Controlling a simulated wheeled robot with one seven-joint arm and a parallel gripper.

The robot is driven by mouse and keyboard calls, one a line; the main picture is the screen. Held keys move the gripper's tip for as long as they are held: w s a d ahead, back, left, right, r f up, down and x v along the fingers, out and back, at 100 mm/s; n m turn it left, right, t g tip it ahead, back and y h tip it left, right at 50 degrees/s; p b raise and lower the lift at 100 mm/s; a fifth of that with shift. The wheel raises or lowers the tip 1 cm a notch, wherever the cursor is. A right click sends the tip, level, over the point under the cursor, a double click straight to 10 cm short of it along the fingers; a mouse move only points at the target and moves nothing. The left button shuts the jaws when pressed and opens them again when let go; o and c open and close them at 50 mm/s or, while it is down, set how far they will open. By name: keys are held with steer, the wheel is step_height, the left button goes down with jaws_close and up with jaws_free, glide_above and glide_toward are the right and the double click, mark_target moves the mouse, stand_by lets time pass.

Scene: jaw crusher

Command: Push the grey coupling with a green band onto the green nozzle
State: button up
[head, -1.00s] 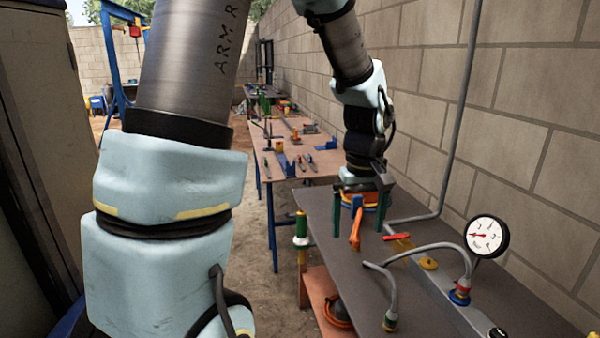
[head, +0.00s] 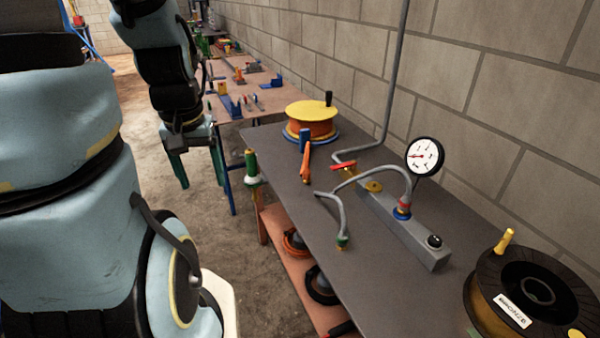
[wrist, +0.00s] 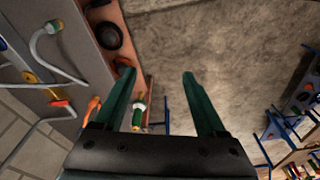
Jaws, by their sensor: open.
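The grey coupling with a green band (head: 341,242) is at the near end of a grey hose (head: 330,203) on the dark bench. It also shows at the upper left of the wrist view (wrist: 57,26). The green nozzle (head: 251,167) stands upright at the bench's left edge, with a pale collar below it; it shows in the wrist view (wrist: 139,108) too, partly behind my left finger. My gripper (head: 199,170) is open and empty, fingers pointing down, left of the nozzle and over the floor beside the bench. Its fingers (wrist: 158,78) are wide apart in the wrist view.
A gauge (head: 425,157) and a grey block (head: 405,225) stand on the bench (head: 270,140). An orange lever (head: 306,162) and yellow-topped reel (head: 311,110) are further back. A dark reel (head: 530,290) is at the near right. A block wall runs along the right.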

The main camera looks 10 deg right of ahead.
steer(key=d+f+n+b, duration=0.1)
steer(key=d+f+b, duration=0.2)
steer(key=d, duration=1.2)
steer(key=d+f+n+g+b, duration=0.1)
steer(key=d+f+b, duration=0.3)
steer(key=d+f, duration=0.4)
steer(key=d+n, duration=0.1)
steer(key=d, duration=0.6)
steer(key=shift+g, duration=0.3)
glide_above(343, 230)
steer(key=shift+w+a+f+p, duration=0.15)
steer(key=shift+w+f, duration=0.05)
steer(key=shift+f, duration=1.2)
steer(key=shift+w+a+f+p, duration=0.1)
steer(key=shift+w+f+p, duration=0.05)
steer(key=shift+f, duration=1.2)
steer(key=f, duration=0.2)
steer(key=f+p, duration=0.1)
steer(key=f, duration=0.1)
steer(key=shift+s+d+p, duration=0.2)
steer(key=shift+s+p, duration=0.1)
steer(key=shift+s, duration=0.1)
steer(key=shift+f, duration=0.6)
